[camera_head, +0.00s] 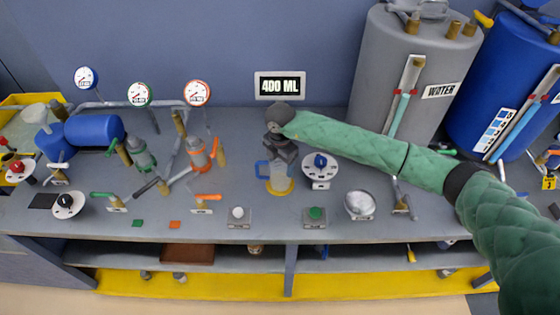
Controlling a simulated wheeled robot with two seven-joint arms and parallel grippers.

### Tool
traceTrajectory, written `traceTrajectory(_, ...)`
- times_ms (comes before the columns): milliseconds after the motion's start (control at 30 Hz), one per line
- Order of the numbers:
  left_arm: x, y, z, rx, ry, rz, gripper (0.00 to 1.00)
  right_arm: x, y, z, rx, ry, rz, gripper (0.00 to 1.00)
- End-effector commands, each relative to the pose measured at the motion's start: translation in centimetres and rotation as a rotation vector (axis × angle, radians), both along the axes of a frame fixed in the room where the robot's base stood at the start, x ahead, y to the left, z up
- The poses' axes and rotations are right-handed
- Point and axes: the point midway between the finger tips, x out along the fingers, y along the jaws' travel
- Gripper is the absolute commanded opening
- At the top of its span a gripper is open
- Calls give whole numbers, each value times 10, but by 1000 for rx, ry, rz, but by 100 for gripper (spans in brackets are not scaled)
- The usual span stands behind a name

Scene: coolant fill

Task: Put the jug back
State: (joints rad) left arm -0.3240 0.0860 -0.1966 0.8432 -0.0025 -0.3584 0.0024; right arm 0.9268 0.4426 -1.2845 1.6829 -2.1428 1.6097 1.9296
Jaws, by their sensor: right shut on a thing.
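The jug (277,179) is a small clear vessel with a blue handle on its left. It is upright at the middle of the bench, over a round yellow spot (290,191). I cannot tell whether its base touches the spot. My right arm, in a green quilted sleeve, reaches in from the right. My right gripper (281,158) points down and is shut on the jug near its top, hiding part of the rim. My left gripper is not in view.
A white dial with a blue knob (320,164) stands close right of the jug. A white button box (239,216) and a green button box (315,216) are in front. The grey water tank (374,75) stands behind. Valves and gauges fill the left.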

Motion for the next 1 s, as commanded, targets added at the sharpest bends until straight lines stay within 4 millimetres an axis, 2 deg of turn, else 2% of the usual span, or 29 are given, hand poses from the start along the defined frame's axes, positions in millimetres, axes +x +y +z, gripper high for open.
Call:
traceTrajectory(333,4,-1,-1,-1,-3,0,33,0,0,-2,0,0,0,32)
traceTrajectory(367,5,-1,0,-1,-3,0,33,0,0,-2,0,0,0,77)
traceTrajectory(433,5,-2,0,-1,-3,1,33,0,0,-1,0,0,0,91)
traceTrajectory(467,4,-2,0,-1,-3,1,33,0,0,-1,0,0,0,93)
traceTrajectory(833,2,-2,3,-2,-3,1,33,0,0,2,0,0,0,93)
traceTrajectory(933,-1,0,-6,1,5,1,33,1,0,5,1,-1,1,93)
traceTrajectory(967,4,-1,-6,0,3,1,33,1,0,8,2,-2,1,93)
traceTrajectory(1000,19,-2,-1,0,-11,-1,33,1,0,13,2,-2,1,93)
